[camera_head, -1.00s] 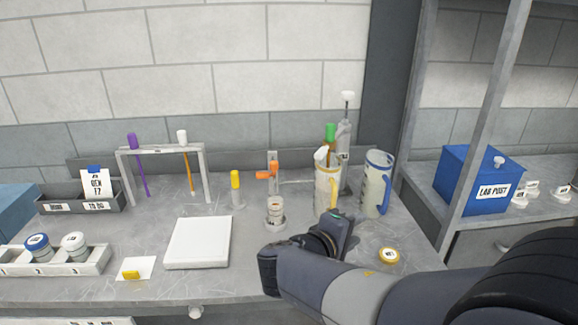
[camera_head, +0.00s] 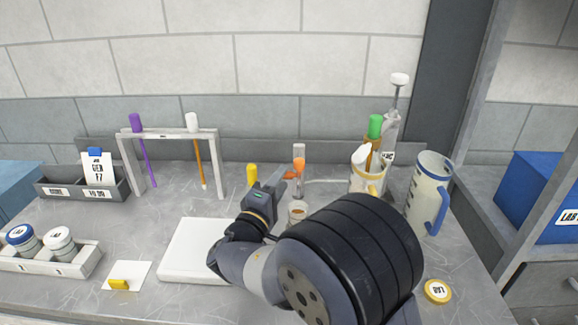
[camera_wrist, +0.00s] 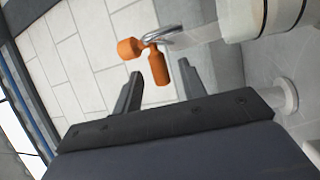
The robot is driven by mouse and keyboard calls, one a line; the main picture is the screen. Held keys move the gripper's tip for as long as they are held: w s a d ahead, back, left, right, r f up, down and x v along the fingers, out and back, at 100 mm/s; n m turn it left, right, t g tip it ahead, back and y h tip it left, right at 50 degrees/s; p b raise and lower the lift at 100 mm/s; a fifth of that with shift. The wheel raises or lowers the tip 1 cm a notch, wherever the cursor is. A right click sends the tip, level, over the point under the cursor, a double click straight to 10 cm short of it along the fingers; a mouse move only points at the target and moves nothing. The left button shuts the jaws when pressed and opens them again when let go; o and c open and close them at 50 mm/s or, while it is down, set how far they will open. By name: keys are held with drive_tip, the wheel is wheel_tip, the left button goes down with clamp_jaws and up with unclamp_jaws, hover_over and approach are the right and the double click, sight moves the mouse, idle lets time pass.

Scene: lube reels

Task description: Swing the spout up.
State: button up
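A small orange fitting (camera_head: 299,164) stands on a grey upright at the back of the bench, with a thin pale pipe running right from it. I cannot tell which part is the spout. In the wrist view the orange fitting (camera_wrist: 158,68) has a round end and two stubby arms, with a shiny metal piece beside it. My gripper (camera_head: 283,182) is close in front of it. In the wrist view my gripper (camera_wrist: 159,76) has its fingers apart, one on each side of the lower orange arm in the picture. Contact cannot be made out.
A cup (camera_head: 297,209) stands just below the fitting, partly behind my arm. A yellow-capped bottle (camera_head: 252,175) is close at left. A white pad (camera_head: 190,250) lies at front left.

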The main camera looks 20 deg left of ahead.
drive_tip(key=shift+p+x, duration=0.4)
drive_tip(key=shift+x, duration=1.95)
clamp_jaws()
